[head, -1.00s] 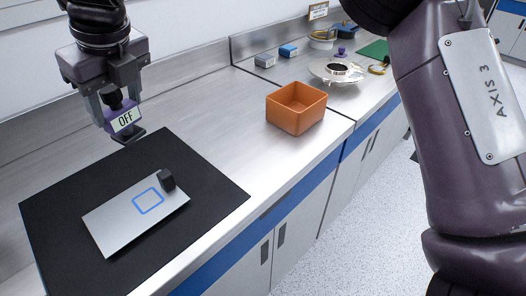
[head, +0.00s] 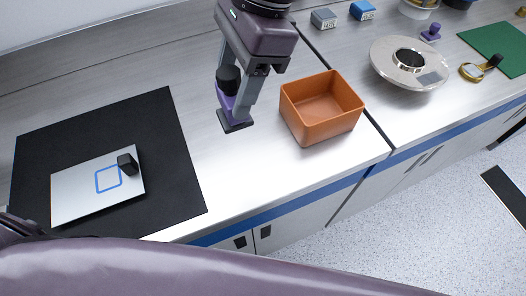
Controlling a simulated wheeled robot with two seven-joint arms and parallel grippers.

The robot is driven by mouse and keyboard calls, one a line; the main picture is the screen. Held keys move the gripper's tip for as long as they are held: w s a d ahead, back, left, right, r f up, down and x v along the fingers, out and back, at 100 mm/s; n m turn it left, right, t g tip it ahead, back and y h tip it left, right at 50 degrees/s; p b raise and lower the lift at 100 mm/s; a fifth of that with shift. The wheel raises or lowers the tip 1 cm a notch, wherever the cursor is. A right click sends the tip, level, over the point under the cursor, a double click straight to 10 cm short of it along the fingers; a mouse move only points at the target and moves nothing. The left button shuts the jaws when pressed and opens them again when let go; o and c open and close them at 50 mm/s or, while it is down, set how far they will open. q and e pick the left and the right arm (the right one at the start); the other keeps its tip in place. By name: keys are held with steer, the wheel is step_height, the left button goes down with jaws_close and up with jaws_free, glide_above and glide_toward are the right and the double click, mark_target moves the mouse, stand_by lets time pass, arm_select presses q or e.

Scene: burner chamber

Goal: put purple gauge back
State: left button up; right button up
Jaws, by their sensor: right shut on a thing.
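My right gripper (head: 238,88) is shut on the purple gauge (head: 229,103), a small purple body with a black knob on top and a flat black foot. The gauge hangs over or close to the bare steel counter, left of the orange bin; I cannot tell the exact gap below it. Its display face does not show now. A black mat (head: 182,175) at the left bears a silver plate (head: 75,190) with a blue square outline and a small black block (head: 127,164). My left gripper is out of view.
The orange bin (head: 310,129) looks empty. Farther right are a round metal flange (head: 385,60), a small purple object (head: 431,33), a yellow ring (head: 471,73) and a green mat (head: 505,40). A grey block (head: 323,18) and a blue block (head: 362,10) stand behind.

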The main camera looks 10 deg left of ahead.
steer(key=x, duration=0.2)
steer(key=d+x, duration=0.1)
steer(key=x, duration=0.4)
steer(key=shift+w+d+f, duration=0.2)
steer(key=shift+w+f, duration=0.05)
steer(key=shift+w, duration=0.1)
step_height(320, 180, down, 12)
steer(key=shift+w+d+r+p, duration=0.1)
steer(key=shift+w+r+p, duration=0.1)
steer(key=shift+p, duration=0.45)
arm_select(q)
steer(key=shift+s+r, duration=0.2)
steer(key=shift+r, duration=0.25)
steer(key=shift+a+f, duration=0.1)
arm_select(e)
steer(key=shift+s+f+b, duration=0.1)
steer(key=shift+f+b, duration=0.1)
steer(key=shift+b, duration=0.1)
steer(key=o, duration=1.1)
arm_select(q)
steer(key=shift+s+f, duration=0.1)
